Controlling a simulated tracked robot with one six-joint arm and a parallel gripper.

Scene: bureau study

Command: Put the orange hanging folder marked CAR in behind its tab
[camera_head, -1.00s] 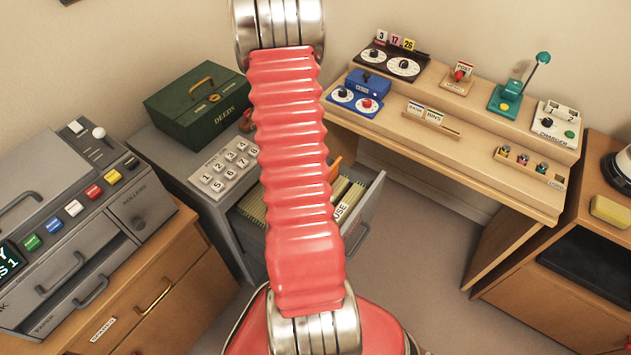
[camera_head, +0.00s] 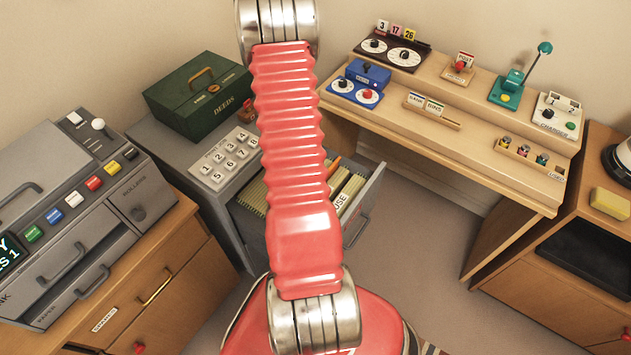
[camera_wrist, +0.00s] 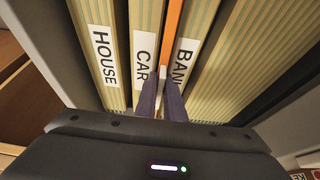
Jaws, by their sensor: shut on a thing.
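The orange hanging folder (camera_wrist: 173,38) shows edge-on in the wrist view. It stands between the divider with the CAR tab (camera_wrist: 144,58) on its left and the one with the BANK tab (camera_wrist: 182,62) on its right. My gripper (camera_wrist: 165,92) is shut on the folder's near end, with its fingertips close to both tabs. The HOUSE tab (camera_wrist: 105,58) is further left. In the head view a small orange edge (camera_head: 335,162) shows in the open drawer (camera_head: 366,205) beside my red arm. My gripper is hidden there. How deep the folder sits cannot be told.
The drawer belongs to a grey cabinet with a numbered keypad (camera_head: 226,158) and a green deeds box (camera_head: 200,105) on top. A grey machine (camera_head: 75,220) stands left, a wooden desk (camera_head: 480,150) right. Floor right of the drawer is clear.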

